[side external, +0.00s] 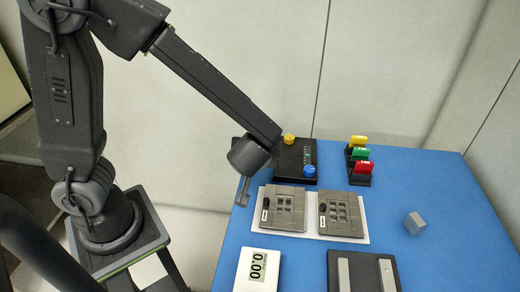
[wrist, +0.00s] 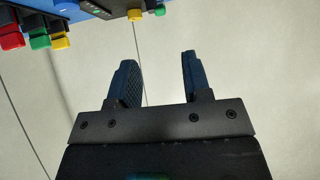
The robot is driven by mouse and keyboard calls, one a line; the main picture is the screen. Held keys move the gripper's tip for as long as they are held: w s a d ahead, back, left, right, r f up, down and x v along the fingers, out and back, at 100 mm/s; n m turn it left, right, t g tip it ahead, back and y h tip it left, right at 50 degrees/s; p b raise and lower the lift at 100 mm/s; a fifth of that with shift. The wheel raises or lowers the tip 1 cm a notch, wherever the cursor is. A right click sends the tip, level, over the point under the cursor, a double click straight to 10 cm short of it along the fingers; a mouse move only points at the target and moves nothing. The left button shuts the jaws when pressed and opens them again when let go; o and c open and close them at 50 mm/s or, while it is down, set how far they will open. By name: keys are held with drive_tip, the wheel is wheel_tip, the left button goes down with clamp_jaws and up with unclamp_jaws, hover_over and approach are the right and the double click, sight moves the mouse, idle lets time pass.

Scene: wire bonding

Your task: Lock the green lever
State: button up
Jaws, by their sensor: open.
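The green lever (side external: 360,153) stands between a yellow lever (side external: 358,141) and a red lever (side external: 363,167) in a black holder at the back of the blue table. The green lever also shows at the upper left of the wrist view (wrist: 40,42), beside the red one (wrist: 11,41). My gripper (side external: 243,196) hangs over the left edge of the table, well left of the levers. In the wrist view my gripper (wrist: 158,60) has its two fingers apart with nothing between them.
A black box (side external: 292,160) with a yellow knob (side external: 290,139) and a blue knob (side external: 310,170) stands between my gripper and the levers. Grey fixtures sit on a white plate (side external: 312,236). A grey cube (side external: 415,223) lies at right, with bare table around it.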

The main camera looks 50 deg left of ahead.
drive_tip(key=shift+s+d+r, duration=0.1)
drive_tip(key=shift+s+d, duration=0.05)
drive_tip(key=w+a+g+h, duration=0.1)
drive_tip(key=w+a+g, duration=0.1)
drive_tip(key=a+g, duration=0.1)
drive_tip(key=w+a+r+n+g+h, duration=0.1)
drive_tip(key=w+a+g+h, duration=0.1)
drive_tip(key=w+a+g, duration=0.1)
drive_tip(key=w+a+n+g+h, duration=0.1)
drive_tip(key=w+a+g+h, duration=0.1)
drive_tip(key=g, duration=0.3)
drive_tip(key=shift+w+a+r, duration=0.15)
drive_tip(key=shift+w+a, duration=0.3)
drive_tip(key=w+a+r+m+h, duration=0.2)
drive_tip(key=w+a+r+h, duration=0.15)
drive_tip(key=w+h, duration=0.2)
drive_tip(key=x, duration=1.4)
drive_tip(key=shift+s, duration=0.15)
drive_tip(key=shift+c, duration=0.3)
drive_tip(key=shift+r, duration=0.1)
clamp_jaws()
